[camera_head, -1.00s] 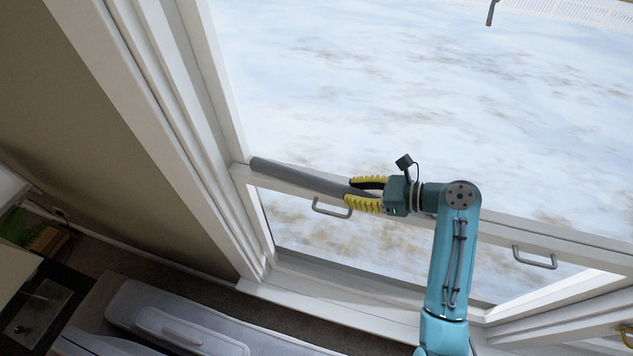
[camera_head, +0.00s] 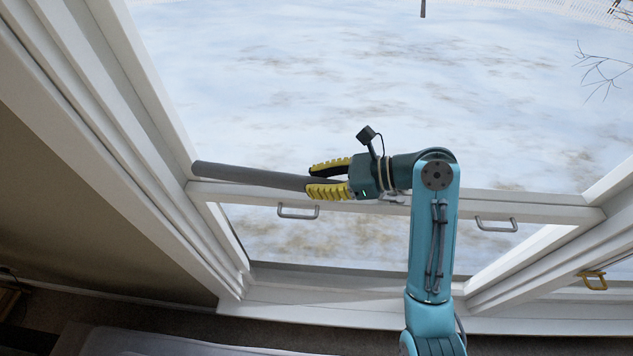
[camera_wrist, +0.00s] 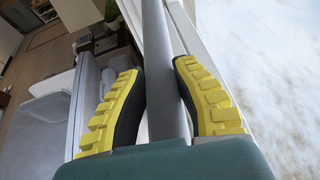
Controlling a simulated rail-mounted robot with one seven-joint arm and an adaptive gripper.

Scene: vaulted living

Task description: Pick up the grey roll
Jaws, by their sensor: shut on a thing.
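The grey roll (camera_head: 250,176) is a long, thin grey cylinder. In the head view it sticks out to the left from my gripper (camera_head: 328,179), nearly level, in front of the window. My gripper's two yellow-ribbed fingers are shut on its right end, which is partly hidden between them. In the wrist view the grey roll (camera_wrist: 162,60) runs from between the fingers of my gripper (camera_wrist: 162,100) up past the top edge of the picture.
A white window frame (camera_head: 550,212) with metal handles (camera_head: 298,212) lies behind my arm, with snowy ground outside. A yellow latch (camera_head: 592,281) is at the right. A light grey padded seat (camera_head: 150,342) shows at the bottom left.

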